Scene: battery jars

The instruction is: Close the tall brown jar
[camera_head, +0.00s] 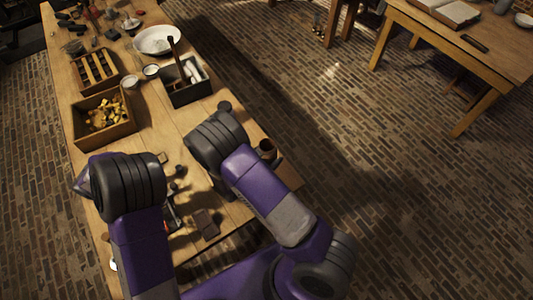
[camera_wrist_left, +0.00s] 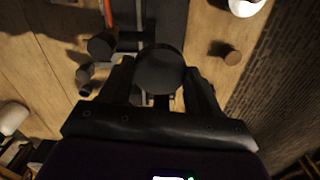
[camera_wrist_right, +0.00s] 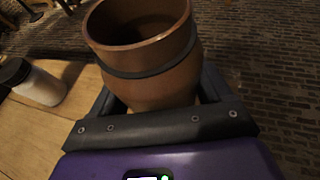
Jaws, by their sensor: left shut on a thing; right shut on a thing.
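The brown jar (camera_wrist_right: 140,65) fills the top of the right wrist view, with an open mouth, empty-looking inside, and a dark band below its rim. My right gripper (camera_wrist_right: 158,95) is shut on its body. In the head view the jar (camera_head: 267,148) shows beyond my right arm at the table's right edge. In the left wrist view my left gripper (camera_wrist_left: 160,88) is shut on a round dark disc, seemingly a lid (camera_wrist_left: 160,68). The head view hides both gripper tips behind my arms, so the lid is not visible there.
A white jar with a black top (camera_wrist_right: 36,82) stands left of the brown jar in the right wrist view. A small brown round piece (camera_wrist_left: 229,54) and dark cylinders (camera_wrist_left: 101,46) lie below my left gripper. A crate of yellowish pieces (camera_head: 76,125) and a black box (camera_head: 182,97) stand farther back.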

